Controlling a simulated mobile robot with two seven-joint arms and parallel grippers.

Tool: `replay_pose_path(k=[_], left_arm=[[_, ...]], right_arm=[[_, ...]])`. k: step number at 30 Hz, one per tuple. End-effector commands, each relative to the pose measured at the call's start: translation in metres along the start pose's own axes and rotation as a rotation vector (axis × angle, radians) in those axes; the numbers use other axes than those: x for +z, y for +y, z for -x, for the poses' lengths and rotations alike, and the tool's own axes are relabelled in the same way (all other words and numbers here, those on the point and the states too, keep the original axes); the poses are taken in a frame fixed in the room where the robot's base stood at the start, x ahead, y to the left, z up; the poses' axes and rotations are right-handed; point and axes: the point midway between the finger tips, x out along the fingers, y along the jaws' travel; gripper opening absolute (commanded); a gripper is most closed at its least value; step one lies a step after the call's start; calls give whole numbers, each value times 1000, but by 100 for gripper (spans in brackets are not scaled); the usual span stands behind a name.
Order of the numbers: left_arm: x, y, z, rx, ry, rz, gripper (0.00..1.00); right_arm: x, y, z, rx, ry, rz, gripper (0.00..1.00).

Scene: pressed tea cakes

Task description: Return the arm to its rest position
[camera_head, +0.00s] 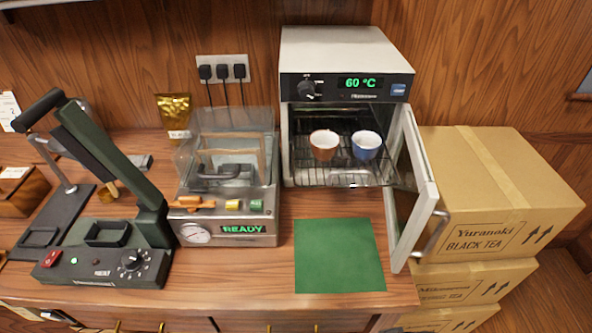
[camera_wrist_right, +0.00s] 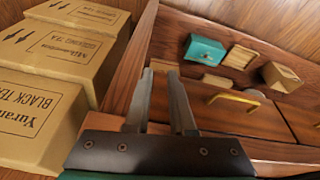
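My right gripper (camera_wrist_right: 160,80) shows in the right wrist view. Its two grey fingers stand apart with nothing between them. It is beside the wooden furniture, with the stacked boxes to its left in that view. Neither gripper is visible in the head view. My left gripper is in no view.
The oven (camera_head: 348,52) has its glass door (camera_head: 411,180) swung open at the right; two cups, one brown (camera_head: 324,148) and one blue (camera_head: 366,148), are inside. Cartons (camera_head: 500,190) stand to the right. A green mat (camera_head: 338,256) lies bare. The press (camera_head: 110,262) stands left.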

Motion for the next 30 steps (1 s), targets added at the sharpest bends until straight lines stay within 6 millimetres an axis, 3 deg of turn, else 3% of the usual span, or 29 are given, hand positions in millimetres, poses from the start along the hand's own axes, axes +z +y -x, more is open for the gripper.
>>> replay_pose_path(k=[8, 15, 24, 30], left_arm=[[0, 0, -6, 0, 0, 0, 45], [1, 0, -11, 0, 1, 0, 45], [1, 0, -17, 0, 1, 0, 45], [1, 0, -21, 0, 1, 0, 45]], right_arm=[[36, -6, -93, -10, -48, 7, 22], [86, -10, -162, -15, -86, 14, 22], [167, -13, -223, -20, -136, 26, 22], [223, -14, -244, -23, -165, 33, 22]])
